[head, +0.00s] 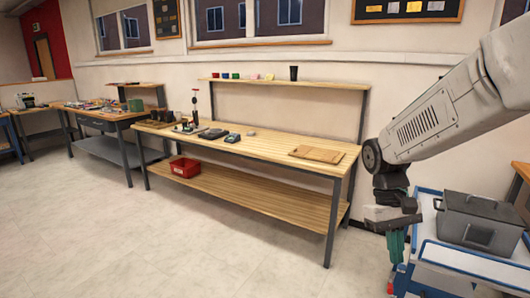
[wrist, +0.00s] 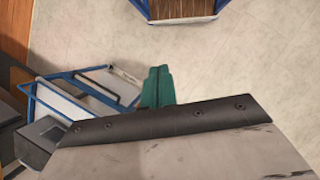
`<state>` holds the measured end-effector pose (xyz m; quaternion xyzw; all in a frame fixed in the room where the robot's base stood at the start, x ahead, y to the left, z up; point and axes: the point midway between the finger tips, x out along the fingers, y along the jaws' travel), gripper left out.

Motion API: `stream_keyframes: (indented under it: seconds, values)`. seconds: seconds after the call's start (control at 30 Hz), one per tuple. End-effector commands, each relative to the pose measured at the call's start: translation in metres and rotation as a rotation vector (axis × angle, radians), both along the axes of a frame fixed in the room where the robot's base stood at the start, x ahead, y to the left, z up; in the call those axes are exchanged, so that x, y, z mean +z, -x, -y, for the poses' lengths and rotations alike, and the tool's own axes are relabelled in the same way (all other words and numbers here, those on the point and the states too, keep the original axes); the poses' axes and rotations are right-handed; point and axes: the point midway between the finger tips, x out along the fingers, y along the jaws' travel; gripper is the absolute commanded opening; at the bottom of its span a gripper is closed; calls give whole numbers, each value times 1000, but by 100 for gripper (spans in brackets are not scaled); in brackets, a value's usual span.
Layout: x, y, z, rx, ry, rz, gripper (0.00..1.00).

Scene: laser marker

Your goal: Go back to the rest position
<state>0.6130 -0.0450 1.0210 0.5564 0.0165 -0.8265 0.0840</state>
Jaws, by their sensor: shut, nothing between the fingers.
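My gripper (head: 396,246) hangs from my arm at the right of the head view, with its green fingers pointing down. The green fingers (wrist: 158,87) also show in the wrist view, close together with nothing between them. They are in the air above the floor, beside a blue and white cart. No object is held.
The blue-framed cart (head: 470,262) stands right of my gripper with a grey box (head: 480,220) on it. A long wooden workbench (head: 265,146) with a lower shelf and a red bin (head: 186,167) stands along the wall. The floor (head: 130,240) in front is clear.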

Motion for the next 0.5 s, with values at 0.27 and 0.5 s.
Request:
stream_keyframes:
  seconds: [0.27,0.5]
  values:
    - [40,96,-10,-103,-45,170,0]
    - [52,164,-15,-139,-86,317,0]
